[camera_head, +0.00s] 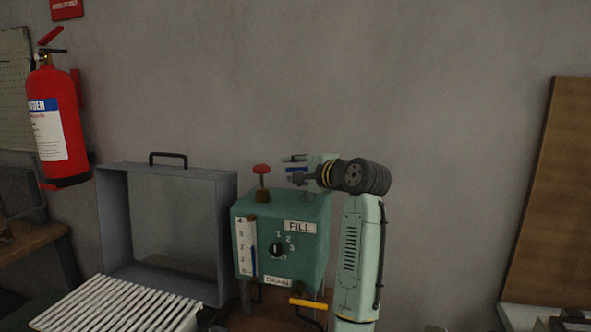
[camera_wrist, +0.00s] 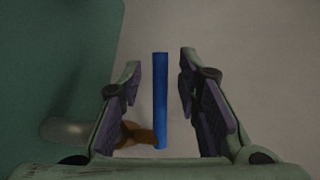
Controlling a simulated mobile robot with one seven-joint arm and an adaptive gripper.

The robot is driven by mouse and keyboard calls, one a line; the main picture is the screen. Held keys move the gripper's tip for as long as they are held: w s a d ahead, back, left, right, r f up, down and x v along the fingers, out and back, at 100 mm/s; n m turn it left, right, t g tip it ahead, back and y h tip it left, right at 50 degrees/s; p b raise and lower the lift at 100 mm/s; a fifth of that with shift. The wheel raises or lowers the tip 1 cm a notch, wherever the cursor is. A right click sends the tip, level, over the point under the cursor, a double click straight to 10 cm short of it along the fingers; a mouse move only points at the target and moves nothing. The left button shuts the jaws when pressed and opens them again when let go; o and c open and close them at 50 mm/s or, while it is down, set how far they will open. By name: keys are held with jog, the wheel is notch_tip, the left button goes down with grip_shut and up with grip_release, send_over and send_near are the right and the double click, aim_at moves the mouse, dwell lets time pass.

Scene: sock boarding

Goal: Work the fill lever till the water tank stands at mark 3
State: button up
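The water tank (camera_head: 310,262) is a green box with a FILL label, a numbered dial (camera_head: 277,250) and a DRAIN label. Its white gauge (camera_head: 246,230) runs from 0 to 4; the blue column (camera_head: 254,262) appears to top out near mark 2. My gripper (camera_head: 294,168) is above the tank's top right. In the wrist view, a blue bar (camera_wrist: 160,100), perhaps the fill lever's handle, stands between the open fingers (camera_wrist: 160,70) with a gap on both sides. A red-knobbed lever (camera_head: 262,171) rises from the tank's top left. A yellow-handled lever (camera_head: 308,303) is below the front.
A grey open metal frame (camera_head: 112,220) with a handle stands left of the tank, behind a white slatted rack (camera_head: 120,305). A fire extinguisher (camera_head: 58,125) hangs on the wall at left. A brown board (camera_head: 555,190) leans at right. The wall space above the tank is clear.

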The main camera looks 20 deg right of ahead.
jog(key=shift+c, duration=0.5)
grip_shut()
